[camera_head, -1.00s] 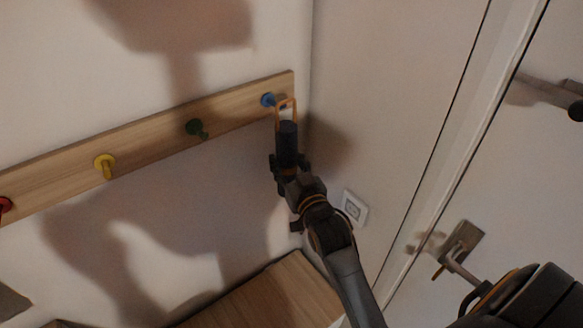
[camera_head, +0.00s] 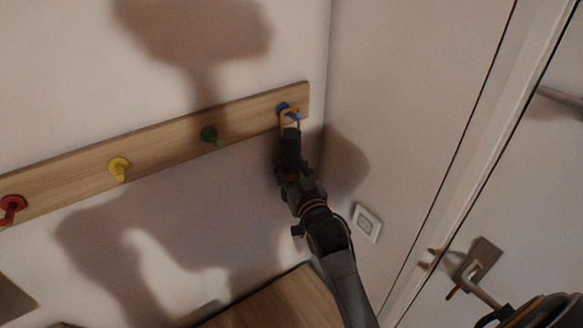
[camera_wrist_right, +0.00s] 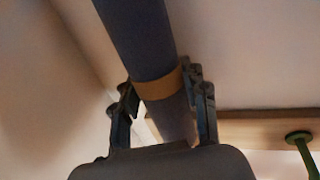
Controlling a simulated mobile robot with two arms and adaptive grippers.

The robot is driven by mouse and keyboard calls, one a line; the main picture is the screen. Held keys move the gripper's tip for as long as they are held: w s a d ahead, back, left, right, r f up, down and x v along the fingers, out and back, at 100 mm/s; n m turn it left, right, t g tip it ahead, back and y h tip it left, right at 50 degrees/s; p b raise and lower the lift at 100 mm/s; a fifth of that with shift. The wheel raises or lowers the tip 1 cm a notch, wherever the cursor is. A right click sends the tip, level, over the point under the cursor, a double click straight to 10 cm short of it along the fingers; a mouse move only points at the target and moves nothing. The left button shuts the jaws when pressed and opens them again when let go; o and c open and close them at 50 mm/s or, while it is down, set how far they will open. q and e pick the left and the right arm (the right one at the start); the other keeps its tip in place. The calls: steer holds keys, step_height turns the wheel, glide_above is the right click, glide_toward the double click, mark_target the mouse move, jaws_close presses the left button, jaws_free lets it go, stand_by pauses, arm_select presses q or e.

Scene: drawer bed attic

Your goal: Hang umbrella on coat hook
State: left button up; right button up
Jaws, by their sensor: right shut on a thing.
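The folded umbrella is dark navy (camera_head: 291,148) with an orange strap loop (camera_head: 284,121) at its top. My right gripper (camera_head: 291,176) is shut on it and holds it upright against the wall side. In the right wrist view the umbrella (camera_wrist_right: 138,40) runs between the two fingers (camera_wrist_right: 160,100), with an orange band at the grip. The strap loop overlaps the blue hook (camera_head: 283,107) at the right end of the wooden rack (camera_head: 160,140). I cannot tell whether the loop is around the hook or only in front of it. My left gripper is not in view.
A green hook (camera_head: 209,134), a yellow hook (camera_head: 119,168) and a red hook (camera_head: 12,206) sit further left on the rack. A wall corner is just right of the rack. A socket (camera_head: 366,222), door handle (camera_head: 474,270) and wooden surface (camera_head: 275,302) are nearby.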

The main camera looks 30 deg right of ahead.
stand_by(0.4)
steer(key=o, duration=1.4)
steer(key=shift+s, duration=0.1)
